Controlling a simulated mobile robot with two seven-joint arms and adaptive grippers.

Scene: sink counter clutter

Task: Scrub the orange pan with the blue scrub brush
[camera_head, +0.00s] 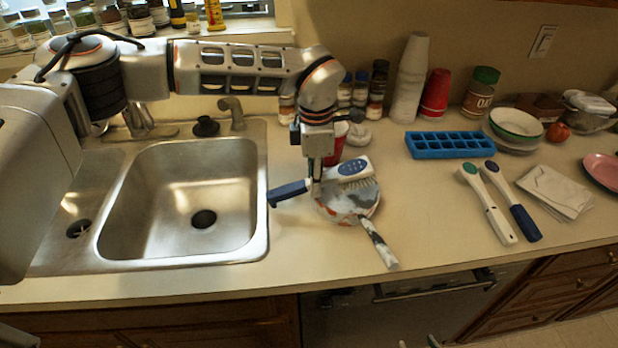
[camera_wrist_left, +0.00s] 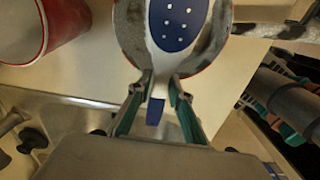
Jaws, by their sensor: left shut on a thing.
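The blue scrub brush has a white and blue head (camera_head: 355,173) with bristles and a blue handle (camera_head: 289,192). My left gripper (camera_head: 316,188) is shut on its handle. The wrist view shows the brush (camera_wrist_left: 180,25) between my left fingers (camera_wrist_left: 157,98). The brush head is over the pan (camera_head: 345,207), but whether the bristles touch it is unclear. The pan lies on the counter right of the sink, mottled grey-white with a little orange at its rim. Its handle (camera_head: 378,243) points to the front right.
The empty sink (camera_head: 185,205) is left of the pan. A red cup (camera_head: 336,145) stands close behind the brush. A blue ice tray (camera_head: 449,145), two long-handled utensils (camera_head: 488,205), a napkin stack (camera_head: 556,190) and bowls (camera_head: 515,124) are to the right. Counter between pan and utensils is clear.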

